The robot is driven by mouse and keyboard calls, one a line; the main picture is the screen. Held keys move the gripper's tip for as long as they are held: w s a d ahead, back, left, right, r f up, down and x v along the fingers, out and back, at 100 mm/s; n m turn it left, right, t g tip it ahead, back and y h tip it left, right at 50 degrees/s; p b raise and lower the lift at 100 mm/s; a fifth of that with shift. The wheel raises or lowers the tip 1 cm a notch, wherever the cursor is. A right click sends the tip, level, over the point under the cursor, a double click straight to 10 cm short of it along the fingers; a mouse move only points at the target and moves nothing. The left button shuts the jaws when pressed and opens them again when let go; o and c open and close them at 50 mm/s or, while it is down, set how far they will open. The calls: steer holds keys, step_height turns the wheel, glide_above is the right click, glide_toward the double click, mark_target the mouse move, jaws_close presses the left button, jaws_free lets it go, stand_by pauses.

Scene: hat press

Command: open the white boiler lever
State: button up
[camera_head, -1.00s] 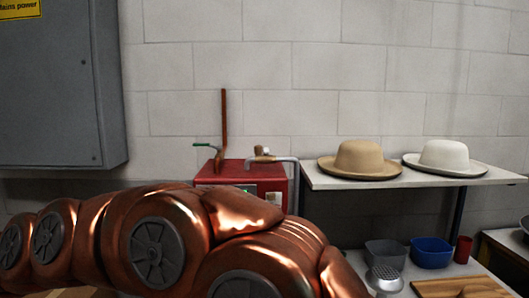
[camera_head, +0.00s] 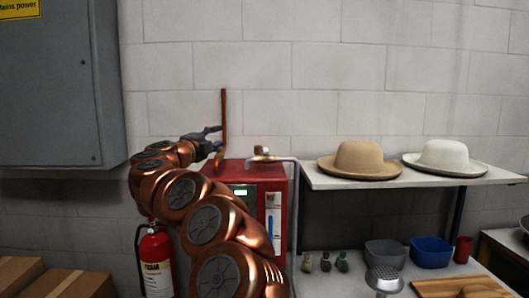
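The red boiler (camera_head: 232,172) stands against the wall in the middle of the view. A small pale handle with a brown knob (camera_head: 262,152) sits on its top right, beside a grey bent pipe; I take this for the white lever, but it is small. My gripper (camera_head: 217,137) is at the boiler's top left, near the upright copper pipe (camera_head: 224,118). Its dark fingers look spread apart, with nothing clearly between them. The green lever at that side is hidden behind my gripper. My gripper is apart from the pale handle, to its left.
A shelf (camera_head: 318,181) to the right holds a tan hat (camera_head: 360,158) and a cream hat (camera_head: 444,155). Below are a grey bin (camera_head: 385,253), a blue bin (camera_head: 431,250) and a red cup (camera_head: 463,249). A fire extinguisher (camera_head: 157,262) stands left of my arm, under a grey cabinet (camera_head: 55,85).

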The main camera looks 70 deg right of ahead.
mark_target(266, 149)
steer(key=s+d+f+m+g+y, duration=0.35)
steer(key=s+f+g, duration=0.2)
steer(key=s, duration=0.35)
steer(key=shift+m+h, duration=0.35)
steer(key=shift+h, duration=0.1)
steer(key=p+x, duration=0.1)
steer(key=x, duration=0.3)
steer(key=p+x, duration=0.1)
steer(key=x, duration=0.2)
steer(key=shift+s+d+r, duration=0.25)
steer(key=shift+d, duration=0.1)
jaws_close()
